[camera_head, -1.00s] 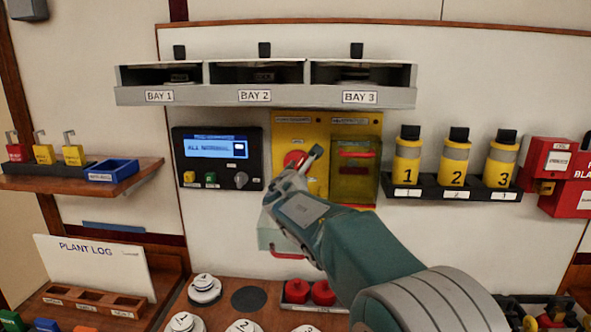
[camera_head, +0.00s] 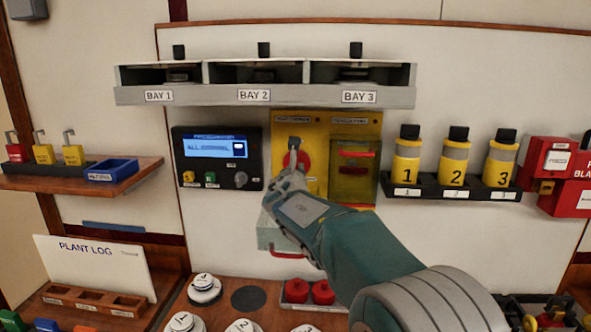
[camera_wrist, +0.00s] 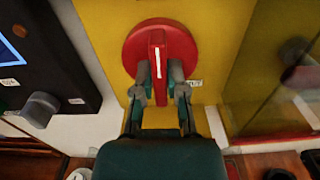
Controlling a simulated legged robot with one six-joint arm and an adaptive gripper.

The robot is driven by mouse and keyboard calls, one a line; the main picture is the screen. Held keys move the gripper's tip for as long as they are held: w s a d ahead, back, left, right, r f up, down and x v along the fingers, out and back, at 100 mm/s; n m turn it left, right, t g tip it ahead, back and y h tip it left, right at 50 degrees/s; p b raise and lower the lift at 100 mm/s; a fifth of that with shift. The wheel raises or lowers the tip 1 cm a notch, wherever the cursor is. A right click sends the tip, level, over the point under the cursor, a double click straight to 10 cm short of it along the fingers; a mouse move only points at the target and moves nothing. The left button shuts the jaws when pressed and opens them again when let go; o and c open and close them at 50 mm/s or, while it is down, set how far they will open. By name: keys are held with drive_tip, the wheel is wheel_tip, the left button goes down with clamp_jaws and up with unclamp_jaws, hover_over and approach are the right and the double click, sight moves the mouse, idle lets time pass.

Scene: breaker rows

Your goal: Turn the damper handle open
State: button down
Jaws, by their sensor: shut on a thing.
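The damper handle (camera_head: 306,160) is a red round knob on the yellow panel, partly hidden by my gripper in the head view. In the wrist view the handle (camera_wrist: 157,52) shows as a raised red bar with a white stripe across a red disc. The bar stands close to upright in that view. My gripper (camera_wrist: 159,75) is shut on the bar, with one finger on each side of it. In the head view my gripper (camera_head: 293,165) is in front of the panel's left half, my arm reaching from the lower right.
A clear-covered yellow box (camera_head: 353,172) with a red bar is right of the handle. A dark panel (camera_head: 217,158) with a blue screen and a knob (camera_wrist: 41,109) is on the left. The bay shelf (camera_head: 205,97) juts out above. A red-handled grey box (camera_head: 275,236) is below.

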drive_tip(key=shift+r, duration=0.1)
idle(0.4)
drive_tip(key=c, duration=0.9)
unclamp_jaws()
drive_tip(key=shift+o, duration=1.1)
drive_tip(key=shift+w+a, duration=0.1)
drive_tip(key=shift+a, duration=0.05)
drive_tip(key=shift+s, duration=0.25)
drive_tip(key=s, duration=1.1)
drive_tip(key=shift+s+a, duration=0.25)
